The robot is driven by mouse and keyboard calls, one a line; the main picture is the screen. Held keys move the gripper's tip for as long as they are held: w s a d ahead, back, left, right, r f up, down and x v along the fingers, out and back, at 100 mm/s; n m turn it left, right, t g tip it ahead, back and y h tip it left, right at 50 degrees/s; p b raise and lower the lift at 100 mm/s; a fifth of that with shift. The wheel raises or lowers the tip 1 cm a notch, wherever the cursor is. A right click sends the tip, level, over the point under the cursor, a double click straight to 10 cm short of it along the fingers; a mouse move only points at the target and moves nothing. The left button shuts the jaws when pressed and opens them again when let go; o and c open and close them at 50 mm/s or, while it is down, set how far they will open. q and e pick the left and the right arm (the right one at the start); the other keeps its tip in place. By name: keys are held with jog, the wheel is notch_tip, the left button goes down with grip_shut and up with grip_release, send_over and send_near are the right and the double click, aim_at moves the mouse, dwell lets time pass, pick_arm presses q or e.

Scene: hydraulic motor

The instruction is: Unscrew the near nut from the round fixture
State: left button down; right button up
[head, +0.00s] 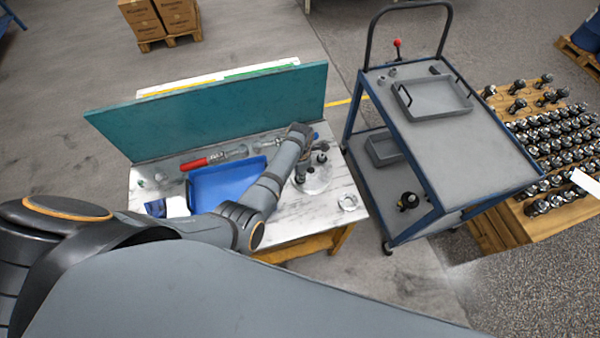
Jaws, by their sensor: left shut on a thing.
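The round fixture (318,184) is a pale disc on the right part of the marble-topped workbench, with dark upright parts (321,157) on it. My left arm reaches across the bench from the left. My left gripper (301,174) points down at the left side of the fixture and is shut on the near nut. The nut itself is too small and too covered by the fingers to make out. My right gripper is not in view.
A blue tray (212,187) and a red-handled tool (206,162) lie on the bench left of the fixture. A teal panel (215,113) stands along the back. A small ring-like part (348,202) lies at the right. A grey cart (490,150) stands right of the bench.

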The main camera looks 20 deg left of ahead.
pick_arm(q)
jog(key=n, duration=0.5)
jog(key=c, duration=1.4)
grip_release()
jog(key=shift+c, duration=0.2)
jog(key=m, duration=0.5)
